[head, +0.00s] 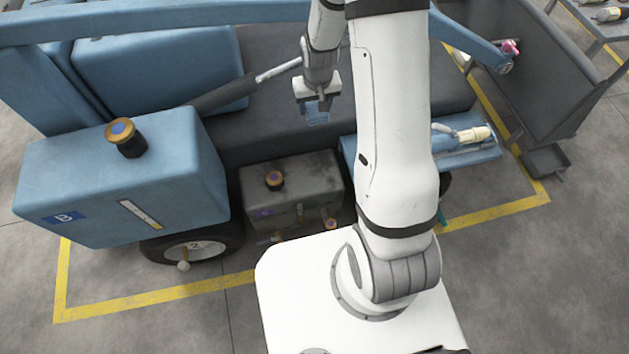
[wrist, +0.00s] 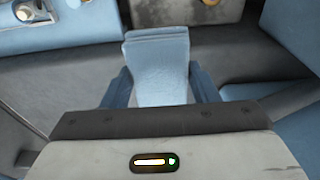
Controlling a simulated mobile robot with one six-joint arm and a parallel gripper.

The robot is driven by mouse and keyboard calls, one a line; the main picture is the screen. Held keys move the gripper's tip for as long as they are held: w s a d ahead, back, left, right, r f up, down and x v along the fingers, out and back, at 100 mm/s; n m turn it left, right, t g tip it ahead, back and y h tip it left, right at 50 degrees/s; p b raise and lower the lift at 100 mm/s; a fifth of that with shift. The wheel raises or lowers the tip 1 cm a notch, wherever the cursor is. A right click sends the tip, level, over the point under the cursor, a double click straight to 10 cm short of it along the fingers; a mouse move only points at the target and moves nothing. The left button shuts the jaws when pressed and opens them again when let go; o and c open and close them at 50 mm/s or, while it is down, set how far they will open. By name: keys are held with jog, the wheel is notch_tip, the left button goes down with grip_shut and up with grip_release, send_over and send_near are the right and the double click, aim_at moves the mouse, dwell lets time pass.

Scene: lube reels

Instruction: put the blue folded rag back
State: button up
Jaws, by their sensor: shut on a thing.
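The blue folded rag (wrist: 158,70) stands out between the two blue fingers of my gripper (wrist: 160,92) in the wrist view. The fingers are shut on it from both sides. In the head view the rag (head: 318,118) shows small under my gripper (head: 317,104), which hangs over the dark grey deck (head: 285,135) of the cart. The rag is apart from the blue side shelf (head: 480,156), to the right of my gripper. Part of that shelf is hidden behind my arm.
A pale-capped bottle (head: 472,134) lies on the side shelf. A large blue tank (head: 180,165) with a brown-topped cap (head: 125,138) stands left. A grey box (head: 300,185) sits low in front of the deck. A blue bar (head: 200,20) crosses above. Yellow lines mark the floor.

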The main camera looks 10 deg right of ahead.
jog(key=b, duration=3.3)
send_over(315, 175)
notch_tip(315, 175, down, 26)
jog(key=f+b, duration=0.1)
jog(key=f, duration=0.2)
jog(key=f+b, duration=0.1)
jog(key=f, duration=0.2)
jog(key=f+b, duration=0.1)
jog(key=f, duration=0.2)
jog(key=shift+s+f+b, duration=0.3)
jog(key=shift+b, duration=0.05)
jog(key=shift+f, duration=0.2)
jog(key=o, duration=0.9)
jog(key=shift+r, duration=0.1)
